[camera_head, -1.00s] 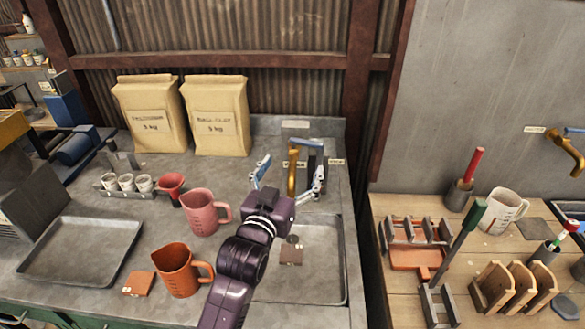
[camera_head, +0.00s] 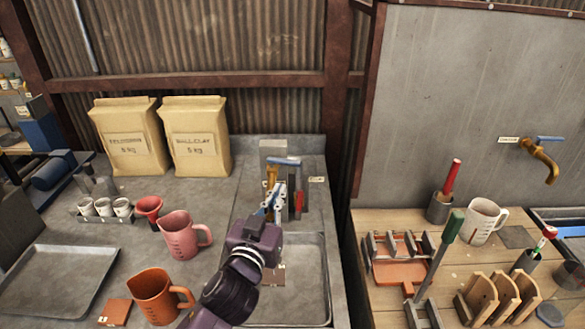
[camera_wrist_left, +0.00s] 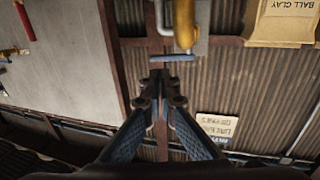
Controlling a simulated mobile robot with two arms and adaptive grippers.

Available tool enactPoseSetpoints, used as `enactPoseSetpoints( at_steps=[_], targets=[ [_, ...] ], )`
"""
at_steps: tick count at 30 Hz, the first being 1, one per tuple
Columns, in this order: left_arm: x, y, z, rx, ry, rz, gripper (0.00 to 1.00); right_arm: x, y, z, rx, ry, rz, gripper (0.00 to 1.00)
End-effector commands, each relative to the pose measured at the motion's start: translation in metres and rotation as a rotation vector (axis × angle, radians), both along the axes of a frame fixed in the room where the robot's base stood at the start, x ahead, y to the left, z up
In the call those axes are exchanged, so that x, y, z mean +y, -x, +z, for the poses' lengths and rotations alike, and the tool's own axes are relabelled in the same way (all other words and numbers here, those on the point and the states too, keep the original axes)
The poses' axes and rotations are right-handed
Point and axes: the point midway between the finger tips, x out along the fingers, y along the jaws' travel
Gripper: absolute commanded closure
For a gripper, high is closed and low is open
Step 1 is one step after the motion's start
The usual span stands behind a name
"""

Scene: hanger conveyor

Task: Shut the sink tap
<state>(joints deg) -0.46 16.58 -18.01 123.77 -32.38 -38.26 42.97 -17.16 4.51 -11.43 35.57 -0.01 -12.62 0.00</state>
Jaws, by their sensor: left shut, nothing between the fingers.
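The sink tap stands at the back of the metal sink (camera_head: 313,300) in the head view. It has a brass body (camera_head: 271,174) and a blue lever handle (camera_head: 284,161) lying across its top. My left gripper (camera_head: 275,200) is shut and empty, just in front of and below the handle, hiding part of the tap. In the left wrist view, the shut fingertips (camera_wrist_left: 160,76) are close to the blue handle (camera_wrist_left: 172,58), with a small gap visible. The brass pipe (camera_wrist_left: 185,25) shows beyond it. My right gripper is not in view.
Another brass tap (camera_head: 541,158) with a blue lever is on the right wall. A pink jug (camera_head: 181,236) and an orange jug (camera_head: 155,297) stand left of my left arm. Two clay bags (camera_head: 195,135) stand behind. The wooden bench (camera_head: 385,220) is at right.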

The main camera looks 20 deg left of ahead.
Motion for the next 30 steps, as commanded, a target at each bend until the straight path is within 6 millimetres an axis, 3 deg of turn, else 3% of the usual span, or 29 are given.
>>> enactPoseSetpoints(
  at_steps=[9,15,30],
  targets=[
    [0.001,-0.059,0.004,0.000,-0.002,0.001,1.00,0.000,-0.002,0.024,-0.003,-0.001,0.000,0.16],
    [0.001,-0.081,0.002,0.001,-0.001,0.000,1.00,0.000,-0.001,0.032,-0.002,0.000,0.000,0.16],
    [0.001,-0.091,-0.001,0.001,0.001,-0.001,1.00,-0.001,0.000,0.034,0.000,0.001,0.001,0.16]
  ],
)
